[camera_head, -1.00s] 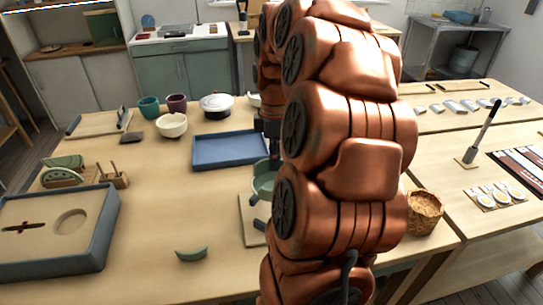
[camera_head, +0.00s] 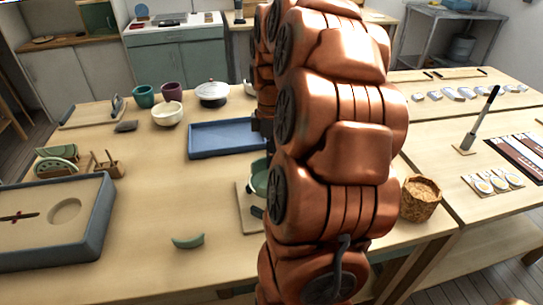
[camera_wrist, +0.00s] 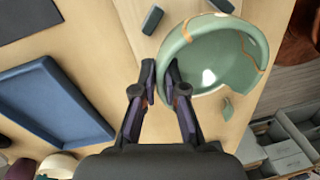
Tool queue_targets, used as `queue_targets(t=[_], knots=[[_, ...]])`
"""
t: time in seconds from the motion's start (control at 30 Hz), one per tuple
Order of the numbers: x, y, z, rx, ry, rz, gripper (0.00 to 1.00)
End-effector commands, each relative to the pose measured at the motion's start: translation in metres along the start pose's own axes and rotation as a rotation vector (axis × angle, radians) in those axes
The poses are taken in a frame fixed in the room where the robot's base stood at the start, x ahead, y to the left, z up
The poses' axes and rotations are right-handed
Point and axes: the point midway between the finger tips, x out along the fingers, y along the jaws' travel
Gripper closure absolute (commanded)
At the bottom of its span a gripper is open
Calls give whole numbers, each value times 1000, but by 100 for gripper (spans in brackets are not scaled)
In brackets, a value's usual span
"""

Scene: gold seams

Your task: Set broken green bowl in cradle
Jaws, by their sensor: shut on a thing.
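The broken green bowl (camera_wrist: 207,50) has gold seams and a gap in its wall. My gripper (camera_wrist: 164,80) is shut on its rim at the left in the wrist view. In the head view the bowl (camera_head: 258,181) is mostly hidden behind my arm. The cradle is a wooden board (camera_head: 246,211) with dark prongs, directly below the bowl. Two prongs show beside the bowl in the wrist view, one of them on the left (camera_wrist: 152,20). I cannot tell whether the bowl touches the prongs. A loose green shard (camera_head: 188,241) lies on the table in front.
A blue tray (camera_head: 222,151) lies behind the cradle. A grey-blue box (camera_head: 92,232) and a small rack (camera_head: 108,169) stand at the left. The table between box and cradle is mostly clear.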

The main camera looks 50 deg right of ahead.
Motion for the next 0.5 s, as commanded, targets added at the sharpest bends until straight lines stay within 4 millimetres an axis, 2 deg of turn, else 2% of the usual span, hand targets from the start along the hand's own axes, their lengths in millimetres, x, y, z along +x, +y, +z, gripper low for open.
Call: queue_targets(t=[0.5], knots=[[4,0,1,0,2,0,100]])
